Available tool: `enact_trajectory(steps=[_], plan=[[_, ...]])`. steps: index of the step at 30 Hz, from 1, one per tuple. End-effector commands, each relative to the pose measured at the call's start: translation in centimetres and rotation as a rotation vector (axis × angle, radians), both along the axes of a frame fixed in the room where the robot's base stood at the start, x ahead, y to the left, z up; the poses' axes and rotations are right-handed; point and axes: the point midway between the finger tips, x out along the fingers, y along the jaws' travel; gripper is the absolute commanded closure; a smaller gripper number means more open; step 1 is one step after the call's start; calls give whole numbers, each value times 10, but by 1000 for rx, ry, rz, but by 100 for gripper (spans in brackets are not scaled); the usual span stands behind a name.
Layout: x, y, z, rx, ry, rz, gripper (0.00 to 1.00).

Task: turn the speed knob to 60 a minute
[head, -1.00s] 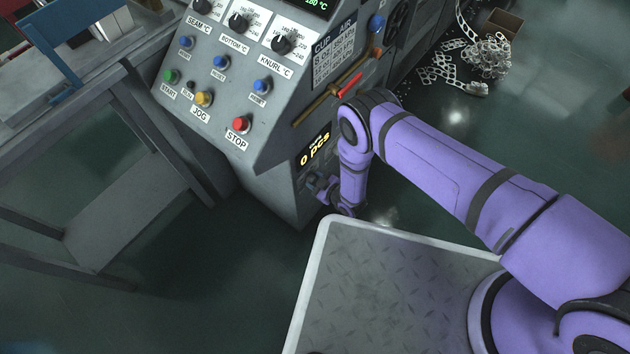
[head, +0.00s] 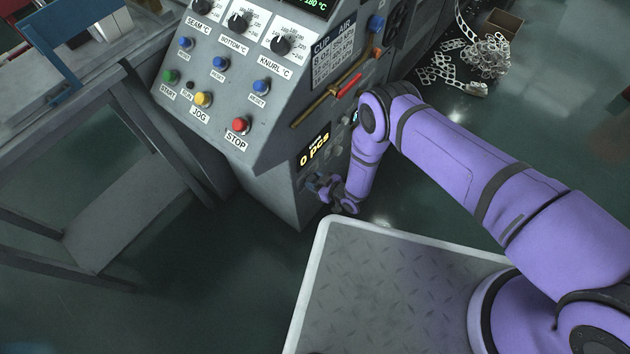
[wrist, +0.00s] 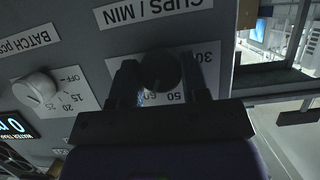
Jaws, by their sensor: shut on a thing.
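The speed knob (wrist: 160,72) is a dark round knob on a white scale plate (wrist: 208,55) in the wrist view, under an upside-down CUPS / MIN label (wrist: 150,10). Numbers 30, 50 and what looks like 60 show around it. My gripper (wrist: 161,80) has one finger on each side of the knob and is shut on it. The knob's pointer mark cannot be made out. In the head view my gripper (head: 316,184) is at the low front of the grey machine, below the yellow pcs display (head: 314,150), and the knob cannot be made out there.
A white BATCH pcs knob (wrist: 36,88) with its own scale sits left of the speed knob in the wrist view. The head view shows a red STOP button (head: 240,125) higher on the panel and a grey tread-plate platform (head: 390,290) in front.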

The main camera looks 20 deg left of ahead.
Motion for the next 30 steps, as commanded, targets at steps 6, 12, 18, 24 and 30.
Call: enact_trajectory(steps=[6,12,18,24,30], plan=[[0,0,0,-1,0,0,32],[0,-1,0,-1,-1,-1,32],[-6,-16,6,-3,1,-2,32],[-19,-48,21,-2,2,-3,32],[-31,-77,33,-3,2,-1,32]])
